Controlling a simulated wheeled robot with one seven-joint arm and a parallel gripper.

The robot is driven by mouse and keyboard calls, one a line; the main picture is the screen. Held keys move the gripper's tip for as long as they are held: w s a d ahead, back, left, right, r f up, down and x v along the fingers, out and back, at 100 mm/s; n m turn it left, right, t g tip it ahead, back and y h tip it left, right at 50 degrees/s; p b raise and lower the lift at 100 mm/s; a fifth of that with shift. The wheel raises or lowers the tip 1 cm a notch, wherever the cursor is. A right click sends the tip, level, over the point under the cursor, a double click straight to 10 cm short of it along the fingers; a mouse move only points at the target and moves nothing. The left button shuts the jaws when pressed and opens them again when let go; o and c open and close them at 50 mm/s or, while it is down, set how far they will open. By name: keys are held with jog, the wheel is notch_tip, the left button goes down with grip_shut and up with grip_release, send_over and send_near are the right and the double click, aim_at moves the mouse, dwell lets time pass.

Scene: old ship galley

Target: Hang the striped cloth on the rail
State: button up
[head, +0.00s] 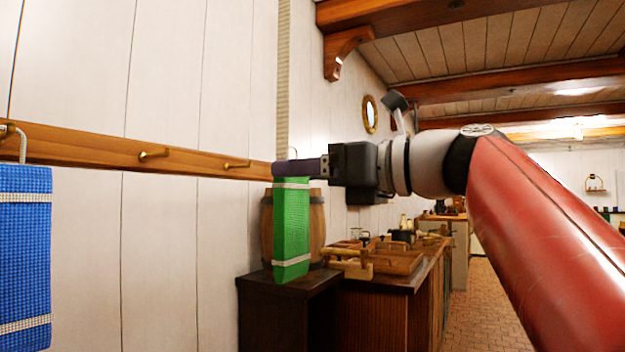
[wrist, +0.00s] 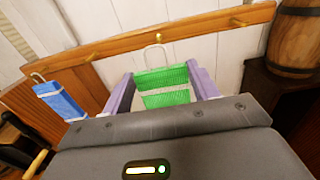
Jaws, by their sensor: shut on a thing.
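My gripper (head: 290,168) is shut on a green cloth (head: 291,230) with pale stripes, which hangs straight down below the fingers. In the wrist view the green cloth (wrist: 165,97) sits between the two purple fingers of my gripper (wrist: 161,84), and a white loop (wrist: 155,50) stands up from its top. The wooden rail (head: 80,147) runs along the white wall and has brass pegs (head: 155,154). The cloth is at the rail's right end in the head view. The wrist view shows a peg (wrist: 157,37) beyond the loop; I cannot tell whether they touch.
A blue cloth (head: 24,250) with pale stripes hangs by a loop from a peg at the left. A barrel (head: 318,225) stands on a dark cabinet (head: 285,284) behind the green cloth. A counter with wooden trays (head: 400,263) is to the right. Two pegs between the cloths are bare.

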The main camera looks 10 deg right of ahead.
jog(key=x, duration=0.5)
jog(key=shift+f+b, duration=0.25)
jog(key=shift+b, duration=0.1)
jog(key=shift+w+a, duration=0.15)
jog(key=shift+a, duration=0.05)
jog(key=shift+w+a+p, duration=0.2)
jog(key=shift+a+p, duration=0.1)
jog(key=shift+p, duration=0.1)
dwell(0.7)
jog(key=shift+w+a+p, duration=0.25)
jog(key=shift+p, duration=0.2)
dwell(0.3)
jog(key=shift+w+a, duration=0.2)
jog(key=shift+a, duration=0.1)
jog(key=shift+w+a+f+p, duration=0.3)
jog(key=shift+f+p, duration=0.1)
jog(key=shift+f, duration=0.1)
dwell(1.3)
